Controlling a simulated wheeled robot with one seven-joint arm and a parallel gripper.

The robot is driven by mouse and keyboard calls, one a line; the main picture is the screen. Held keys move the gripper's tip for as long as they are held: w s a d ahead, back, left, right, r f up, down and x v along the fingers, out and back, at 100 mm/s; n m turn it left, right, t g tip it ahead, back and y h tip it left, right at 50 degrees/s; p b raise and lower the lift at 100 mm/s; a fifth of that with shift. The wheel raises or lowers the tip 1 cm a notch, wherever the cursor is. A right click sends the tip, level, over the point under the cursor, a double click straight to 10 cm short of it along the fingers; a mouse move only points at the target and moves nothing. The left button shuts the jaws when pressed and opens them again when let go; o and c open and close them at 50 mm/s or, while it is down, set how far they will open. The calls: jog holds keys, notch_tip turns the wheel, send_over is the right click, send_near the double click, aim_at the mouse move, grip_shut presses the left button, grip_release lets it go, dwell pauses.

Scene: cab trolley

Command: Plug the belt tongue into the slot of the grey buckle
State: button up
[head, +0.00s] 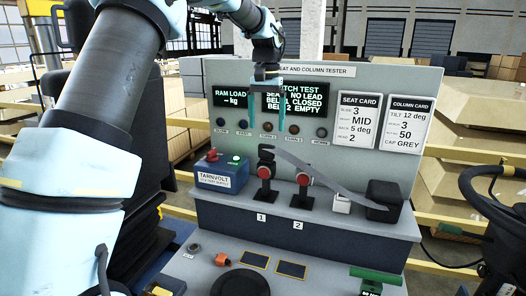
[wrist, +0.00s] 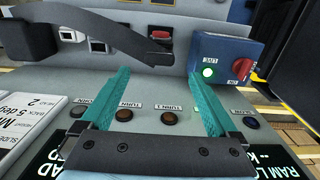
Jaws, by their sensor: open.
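The belt (head: 320,170) is a grey strap. It slopes from a black reel block (head: 383,200) at the right of the shelf up to a dark tongue end (head: 266,152) above the post marked 1. A small pale grey block (head: 341,204), possibly the grey buckle, stands beside the reel; I cannot make out its slot clearly. My gripper (head: 267,130) is open and empty, its teal fingers pointing down just above the tongue end. In the wrist view the dark belt end (wrist: 158,56) lies beyond and between the fingertips (wrist: 160,74), apart from them.
A blue box (head: 222,174) with a red knob stands at the left. The upright panel (head: 350,80) with displays and cards rises behind my gripper. A steering wheel (head: 490,195) is at the right.

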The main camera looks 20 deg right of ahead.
aim_at(267, 158)
jog(key=shift+f+b, duration=0.95)
jog(key=shift+f, duration=3.55)
jog(key=shift+p, duration=0.35)
grip_shut()
jog(key=shift+r+p, duration=0.6)
jog(key=shift+r, duration=2.4)
